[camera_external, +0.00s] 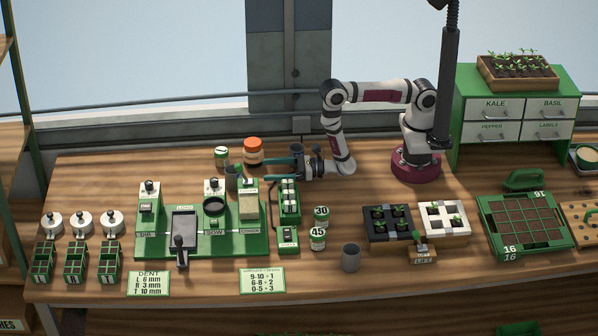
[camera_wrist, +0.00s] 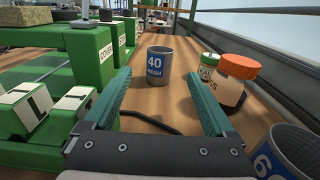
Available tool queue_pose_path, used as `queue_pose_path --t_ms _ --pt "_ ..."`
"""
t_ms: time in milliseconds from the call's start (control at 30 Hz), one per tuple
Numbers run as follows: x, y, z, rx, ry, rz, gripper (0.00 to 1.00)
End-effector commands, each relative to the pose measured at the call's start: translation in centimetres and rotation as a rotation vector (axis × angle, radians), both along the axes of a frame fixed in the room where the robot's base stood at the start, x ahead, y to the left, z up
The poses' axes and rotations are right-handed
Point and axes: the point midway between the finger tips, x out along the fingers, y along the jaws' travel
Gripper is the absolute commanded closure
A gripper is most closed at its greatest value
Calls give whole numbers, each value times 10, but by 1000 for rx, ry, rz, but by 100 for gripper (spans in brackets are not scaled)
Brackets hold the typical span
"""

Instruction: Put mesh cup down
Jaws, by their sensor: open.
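A grey cup with a blue "40 MESH" label (camera_wrist: 159,66) stands upright on the wooden bench in the wrist view. In the external view this cup (camera_external: 232,178) stands just behind the green station. My gripper (camera_external: 267,168) is level, low over the bench and points left toward the cup. Its teal fingers also show in the wrist view (camera_wrist: 158,82), spread wide with nothing gripped between them. The cup is ahead of the fingertips, in line with the gap and apparently clear of both fingers.
A second blue-labelled cup (camera_wrist: 287,152) stands close at my gripper's right. An orange-lidded jar (camera_external: 253,151) and a green-lidded jar (camera_external: 222,156) stand beyond. The green station (camera_wrist: 92,55) borders the left side. A dark cable lies beneath the fingers. Another grey cup (camera_external: 351,257) stands near the front.

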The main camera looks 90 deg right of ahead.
Motion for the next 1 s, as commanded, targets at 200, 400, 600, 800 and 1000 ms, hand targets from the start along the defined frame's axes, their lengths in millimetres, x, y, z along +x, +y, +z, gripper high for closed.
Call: queue_pose_path --t_ms 200,400,600,800,1000 --pt "9 45 51 82 -56 204 11" --pt "-98 189 244 37 -216 1163 11" --pt "-318 136 230 -878 -63 1950 11" --pt "-346 8 187 -1698 256 1973 11" --pt "-343 -17 185 -1842 326 1944 11"
